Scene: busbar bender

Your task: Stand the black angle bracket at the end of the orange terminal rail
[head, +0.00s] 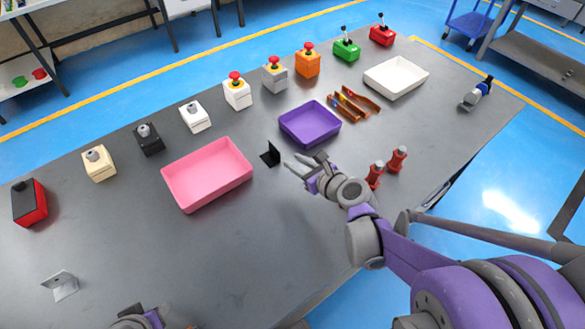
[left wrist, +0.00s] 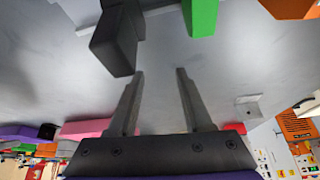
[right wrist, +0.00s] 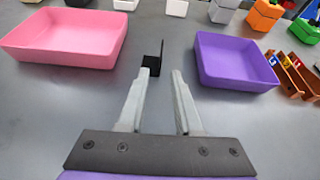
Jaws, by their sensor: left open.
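The black angle bracket (head: 271,154) stands on the table between the pink and purple trays. It also shows in the right wrist view (right wrist: 153,60), just beyond the left fingertip. My right gripper (head: 299,164) is open and empty, with its fingertips pointing at the bracket from the right; I cannot tell whether they touch. Orange-brown rail-like pieces (head: 356,104) with small coloured blocks lie right of the purple tray; they are partly cut off in the right wrist view (right wrist: 288,76). My left gripper (left wrist: 160,75) is open and empty; the head view shows only part of it at the bottom edge.
A pink tray (head: 207,175), purple tray (head: 310,124) and white tray (head: 396,77) stand on the table. Several button boxes line the far edge. Two red insulators (head: 375,174) stand right of my right gripper. A silver angle bracket (head: 61,285) stands at lower left.

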